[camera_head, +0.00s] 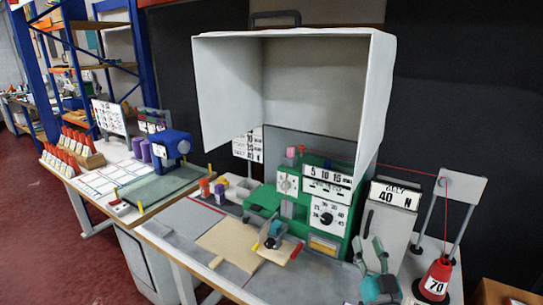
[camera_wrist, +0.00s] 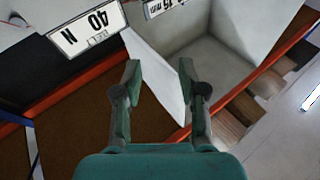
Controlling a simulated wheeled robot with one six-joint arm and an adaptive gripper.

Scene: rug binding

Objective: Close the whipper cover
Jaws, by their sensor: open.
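The whipper cover (camera_head: 315,85) is a large white hood, raised above the green whipper machine (camera_head: 289,207), its open side facing the front. A dark handle (camera_head: 275,17) is on its top. My gripper (camera_head: 368,243) is low at the right of the machine, in front of the grey 40 N unit, below the cover's right lower corner. In the wrist view my gripper (camera_wrist: 158,75) is open, fingers apart. A white panel edge of the cover (camera_wrist: 158,72) shows between and beyond the fingers; I cannot tell whether they touch it. The cover's hollow inside (camera_wrist: 215,40) shows behind.
The grey 40 N unit (camera_head: 383,229) stands right of the machine. A red 70 cone (camera_head: 436,279) with a red cord is at the far right. A blue machine (camera_head: 171,148) and orange-topped spools (camera_head: 80,140) stand left. The bench front holds a tan sheet (camera_head: 225,242).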

